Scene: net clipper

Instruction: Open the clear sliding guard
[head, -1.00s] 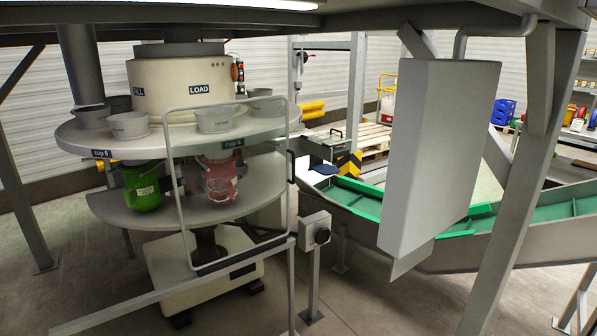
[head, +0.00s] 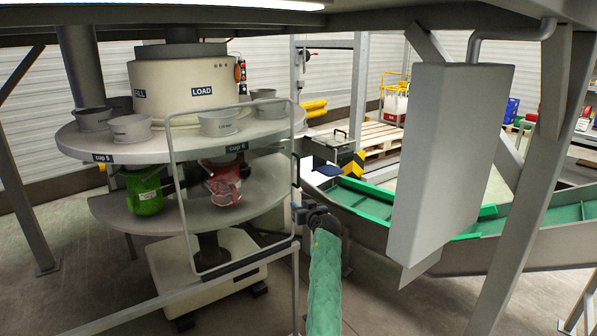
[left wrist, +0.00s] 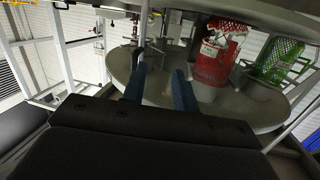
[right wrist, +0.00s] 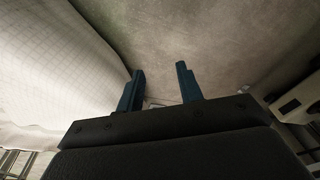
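The clear guard (head: 182,190) is a see-through panel in a rounded grey frame. It stands across the front of the round carousel. A dark upright handle (head: 295,168) sits on its right edge. My left gripper (head: 297,206) is just below that handle, at the end of a green-sleeved arm. In the left wrist view its two blue fingers (left wrist: 158,88) are apart, with the grey shelf showing between them. I cannot tell whether they touch the guard. My right gripper (right wrist: 160,85) is open and empty over bare floor; it is not visible in the head view.
A red net bag (head: 222,185) and a green net bag (head: 144,190) hang under the carousel (head: 75,140), behind the guard plane. A low rail (head: 150,298) crosses in front. A grey box (head: 450,150) and a green-lined conveyor (head: 375,200) stand to the right.

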